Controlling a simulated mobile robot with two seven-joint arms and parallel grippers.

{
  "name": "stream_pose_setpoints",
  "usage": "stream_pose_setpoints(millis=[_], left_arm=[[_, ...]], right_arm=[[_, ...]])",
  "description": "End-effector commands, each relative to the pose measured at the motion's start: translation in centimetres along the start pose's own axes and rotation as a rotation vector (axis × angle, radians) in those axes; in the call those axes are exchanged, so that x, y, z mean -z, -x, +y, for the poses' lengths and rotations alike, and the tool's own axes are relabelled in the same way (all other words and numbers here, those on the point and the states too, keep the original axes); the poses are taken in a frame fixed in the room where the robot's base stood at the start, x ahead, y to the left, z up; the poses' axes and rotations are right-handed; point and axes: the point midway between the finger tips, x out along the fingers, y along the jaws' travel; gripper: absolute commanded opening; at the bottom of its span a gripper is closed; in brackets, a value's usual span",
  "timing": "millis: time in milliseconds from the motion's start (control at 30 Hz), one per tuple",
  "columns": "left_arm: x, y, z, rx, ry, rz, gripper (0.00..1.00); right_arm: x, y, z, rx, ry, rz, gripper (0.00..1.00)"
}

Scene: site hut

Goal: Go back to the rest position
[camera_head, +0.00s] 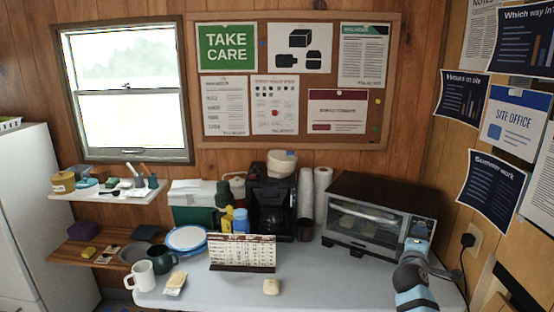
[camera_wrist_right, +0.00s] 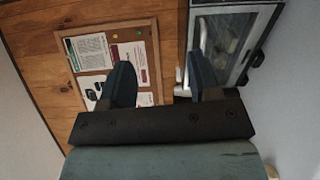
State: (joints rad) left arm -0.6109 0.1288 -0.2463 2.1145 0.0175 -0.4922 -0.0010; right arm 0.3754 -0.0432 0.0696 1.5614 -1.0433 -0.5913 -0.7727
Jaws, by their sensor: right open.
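My right arm comes in at the lower right of the head view, in front of the right part of the toaster oven (camera_head: 378,217). In the right wrist view my right gripper (camera_wrist_right: 160,72) is open, its two dark fingers apart with nothing between them. The toaster oven also shows beyond the fingers there (camera_wrist_right: 228,40), at the upper right. The fingertips cannot be made out clearly in the head view. My left gripper is not in view.
The counter (camera_head: 335,285) holds a calendar (camera_head: 242,252), a white mug (camera_head: 142,275), a dark mug (camera_head: 162,261), a coffee maker (camera_head: 272,200) and a small pale block (camera_head: 271,287). A wall outlet with a plug (camera_head: 469,240) is at right.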

Motion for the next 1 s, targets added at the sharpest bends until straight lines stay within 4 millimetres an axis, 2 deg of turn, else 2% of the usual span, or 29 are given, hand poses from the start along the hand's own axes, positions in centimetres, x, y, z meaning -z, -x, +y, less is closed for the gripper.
stream_pose_setpoints(millis=[33,100,267,367,467,500,567,600,700,800,1000], left_arm=[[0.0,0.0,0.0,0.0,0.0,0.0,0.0],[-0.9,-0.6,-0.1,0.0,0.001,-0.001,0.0],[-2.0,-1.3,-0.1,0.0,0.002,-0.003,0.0],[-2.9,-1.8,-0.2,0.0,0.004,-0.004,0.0],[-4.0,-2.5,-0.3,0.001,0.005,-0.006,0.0],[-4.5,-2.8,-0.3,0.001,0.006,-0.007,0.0],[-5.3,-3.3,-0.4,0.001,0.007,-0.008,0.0],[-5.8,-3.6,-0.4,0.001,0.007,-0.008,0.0],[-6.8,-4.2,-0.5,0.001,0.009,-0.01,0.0],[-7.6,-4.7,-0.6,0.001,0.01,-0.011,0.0],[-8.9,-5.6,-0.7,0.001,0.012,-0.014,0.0]], right_arm=[[0.0,0.0,0.0,0.0,0.0,0.0,0.56],[0.0,1.9,-3.9,0.038,-0.059,0.038,0.56],[0.2,6.0,-9.8,0.119,-0.205,0.115,0.56],[0.3,9.3,-14.0,0.189,-0.313,0.165,0.56],[0.3,13.8,-18.8,0.286,-0.45,0.219,0.56],[0.3,16.0,-20.8,0.335,-0.513,0.24,0.56],[0.2,19.5,-23.8,0.415,-0.615,0.266,0.56],[0.1,22.0,-25.5,0.474,-0.686,0.28,0.56],[-0.1,27.7,-28.9,0.612,-0.849,0.299,0.56],[-0.5,32.6,-31.2,0.736,-0.985,0.298,0.56],[-1.2,40.7,-33.9,0.949,-1.209,0.262,0.56]])
